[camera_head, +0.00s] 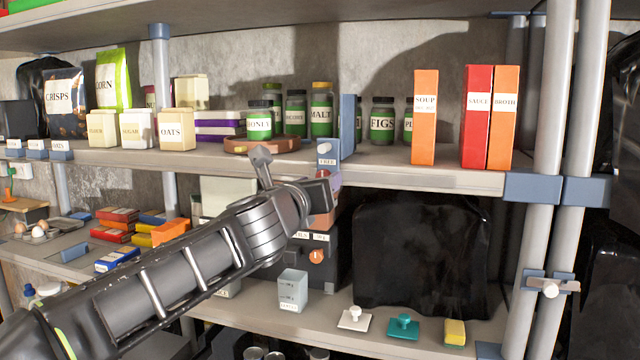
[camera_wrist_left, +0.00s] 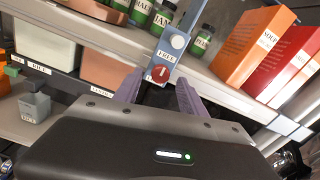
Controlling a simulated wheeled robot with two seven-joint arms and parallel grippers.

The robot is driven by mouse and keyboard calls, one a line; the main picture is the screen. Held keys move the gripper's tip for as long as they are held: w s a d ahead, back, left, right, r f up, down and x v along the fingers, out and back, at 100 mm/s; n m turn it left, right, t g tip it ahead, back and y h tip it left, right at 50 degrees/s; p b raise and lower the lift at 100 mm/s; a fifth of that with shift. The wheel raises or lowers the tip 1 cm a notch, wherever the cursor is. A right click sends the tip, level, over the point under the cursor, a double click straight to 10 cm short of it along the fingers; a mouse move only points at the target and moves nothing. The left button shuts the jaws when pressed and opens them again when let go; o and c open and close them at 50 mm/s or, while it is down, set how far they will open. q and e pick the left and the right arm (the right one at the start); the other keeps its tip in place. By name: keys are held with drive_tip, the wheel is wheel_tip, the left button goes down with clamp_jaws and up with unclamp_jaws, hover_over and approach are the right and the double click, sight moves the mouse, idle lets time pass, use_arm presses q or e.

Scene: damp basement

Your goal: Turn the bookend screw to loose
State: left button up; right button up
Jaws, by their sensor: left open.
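The blue bookend (camera_head: 347,125) stands upright at the shelf's front edge, with a white round knob (camera_head: 324,147) and a "FREE" label on its front plate. In the left wrist view the bookend's plate (camera_wrist_left: 174,55) carries the white knob, the label, and a red round screw knob (camera_wrist_left: 158,74) with a pale mark at its lower end. My left gripper (camera_wrist_left: 158,82) is open, its purple fingers on either side of the red knob; I cannot tell whether they touch it. My right gripper is not in view.
Jars (camera_head: 320,112) stand behind and left of the bookend; orange and red boxes (camera_head: 424,118) stand to its right. Below the shelf are a dark box with an orange dial (camera_head: 316,256) and a shiny black bag (camera_head: 420,255). The shelf edge runs close by my gripper.

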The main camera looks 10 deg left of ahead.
use_arm(q)
drive_tip(key=s, duration=0.6)
drive_tip(key=shift+s+a, duration=0.15)
drive_tip(key=shift+a, duration=0.05)
